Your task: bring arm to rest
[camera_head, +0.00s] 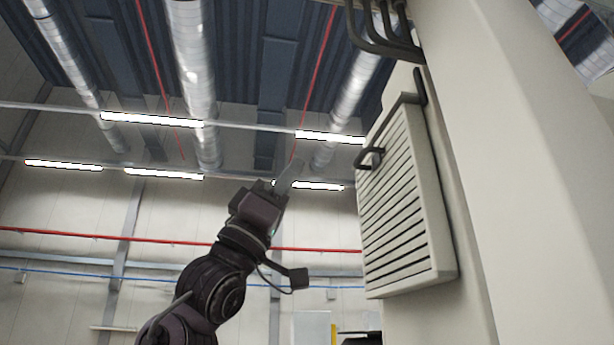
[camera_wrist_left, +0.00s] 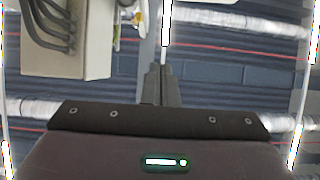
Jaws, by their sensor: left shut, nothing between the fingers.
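My left arm (camera_head: 212,283) comes up from the bottom left in the head view, raised and bent. My left gripper (camera_head: 290,175) points up and to the right, shut and empty, to the left of a louvred panel on a large machine. In the left wrist view the two fingers of my left gripper (camera_wrist_left: 160,85) are together with nothing between them. My right gripper does not show in either view.
The pale machine (camera_head: 505,170) fills the right side, with a louvred panel (camera_head: 400,205), a dark handle (camera_head: 370,158) and thick cables (camera_head: 375,40). Ducts and lights hang overhead. Open space surrounds my left gripper on the left.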

